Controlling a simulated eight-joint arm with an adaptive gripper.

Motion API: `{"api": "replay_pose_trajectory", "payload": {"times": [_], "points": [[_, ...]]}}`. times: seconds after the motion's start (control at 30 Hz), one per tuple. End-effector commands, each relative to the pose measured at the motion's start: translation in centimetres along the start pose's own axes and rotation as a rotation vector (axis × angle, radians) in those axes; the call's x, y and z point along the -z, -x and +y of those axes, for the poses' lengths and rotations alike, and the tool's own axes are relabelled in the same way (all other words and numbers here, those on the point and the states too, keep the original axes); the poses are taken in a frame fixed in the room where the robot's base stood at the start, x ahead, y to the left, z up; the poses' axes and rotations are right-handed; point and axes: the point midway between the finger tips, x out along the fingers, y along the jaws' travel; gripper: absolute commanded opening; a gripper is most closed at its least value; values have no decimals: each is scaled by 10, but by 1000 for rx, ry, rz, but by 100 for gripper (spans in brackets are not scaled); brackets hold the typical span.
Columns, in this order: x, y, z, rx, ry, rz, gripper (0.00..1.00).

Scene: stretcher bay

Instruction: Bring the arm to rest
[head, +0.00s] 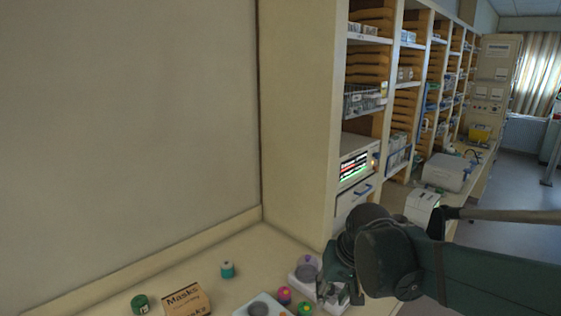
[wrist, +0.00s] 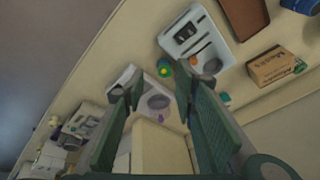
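My gripper (head: 338,296) hangs low over the front counter in the head view, at the end of my dark green arm. In the wrist view my gripper (wrist: 160,92) has its two green fingers spread wide apart, and I see nothing held between them. A white holder with a round grey top (head: 304,269) stands beside the gripper on the counter. It also shows beyond the fingers in the wrist view (wrist: 156,102). Whether a finger touches anything is hard to tell.
Near the gripper are a magenta jar (head: 284,295), a green jar (head: 305,309) and a white tray (head: 240,312). A masks box (head: 187,302), teal jar (head: 228,270) and green roll (head: 140,304) lie left.

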Motion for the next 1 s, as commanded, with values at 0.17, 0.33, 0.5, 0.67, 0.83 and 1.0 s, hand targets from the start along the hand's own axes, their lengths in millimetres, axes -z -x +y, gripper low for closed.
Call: {"api": "replay_pose_trajectory", "payload": {"times": [0.17, 0.33, 0.5, 0.67, 0.83, 1.0], "points": [[-19, 9, 15, -12, 3, 48, 29], [-36, 16, 28, -24, 9, 93, 29], [-54, 21, 40, -37, 13, 137, 29], [-71, 25, 52, -51, 20, 180, 29], [-90, 26, 63, -66, 26, 223, 29], [-107, 26, 74, -82, 34, 266, 29]]}}
